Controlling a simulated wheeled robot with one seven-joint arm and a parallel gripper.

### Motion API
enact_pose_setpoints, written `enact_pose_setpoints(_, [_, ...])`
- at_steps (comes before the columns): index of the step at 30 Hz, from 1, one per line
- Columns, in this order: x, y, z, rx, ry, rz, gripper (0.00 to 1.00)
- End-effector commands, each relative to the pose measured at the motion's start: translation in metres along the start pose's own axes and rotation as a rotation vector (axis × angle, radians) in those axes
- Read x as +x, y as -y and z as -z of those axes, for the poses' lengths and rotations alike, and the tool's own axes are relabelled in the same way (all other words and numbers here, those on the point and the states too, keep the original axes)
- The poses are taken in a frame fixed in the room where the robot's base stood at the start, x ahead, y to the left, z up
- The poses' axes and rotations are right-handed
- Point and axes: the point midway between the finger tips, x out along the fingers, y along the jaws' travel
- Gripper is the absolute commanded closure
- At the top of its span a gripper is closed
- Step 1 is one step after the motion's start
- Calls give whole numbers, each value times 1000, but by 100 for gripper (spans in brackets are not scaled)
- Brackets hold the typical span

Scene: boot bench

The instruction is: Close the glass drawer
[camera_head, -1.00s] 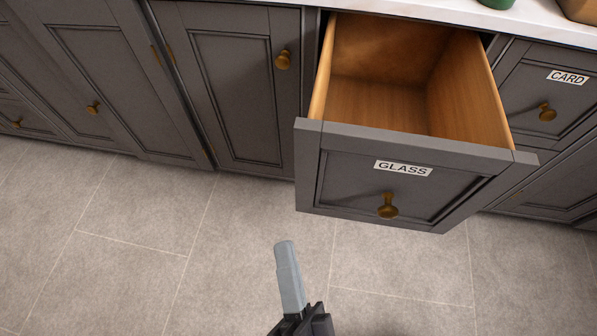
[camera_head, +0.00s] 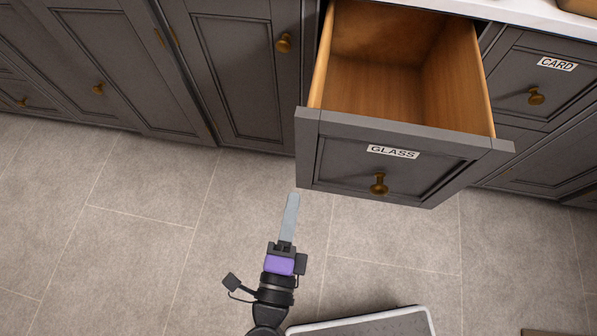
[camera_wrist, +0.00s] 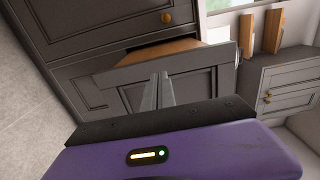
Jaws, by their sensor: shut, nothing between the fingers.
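The glass drawer (camera_head: 345,165) is pulled well out of the grey cabinet. Its wooden inside is empty where I can see it. Its front carries a white GLASS label (camera_head: 392,152) and a brass knob (camera_head: 379,184). In the wrist view the drawer (camera_wrist: 190,60) shows ahead of the fingers, with a wooden edge above its front. My gripper (camera_head: 291,198) is shut and empty. In the head view it appears just below the left lower corner of the drawer front; I cannot tell whether it touches.
A closed drawer labelled CARD (camera_head: 557,64) is at the right. Closed cabinet doors (camera_head: 245,80) with brass knobs are at the left. A white countertop (camera_head: 520,14) runs above. The tiled floor (camera_head: 140,220) in front is clear at the left.

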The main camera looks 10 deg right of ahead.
Motion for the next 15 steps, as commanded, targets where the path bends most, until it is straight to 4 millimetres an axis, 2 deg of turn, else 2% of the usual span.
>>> enact_pose_setpoints(6, [40, 0, 0, 1, -1, 1, 100])
enact_pose_setpoints(10, [56, 0, 0, 1, 0, 2, 100])
enact_pose_setpoints(15, [67, 0, 0, 0, 0, 0, 100])
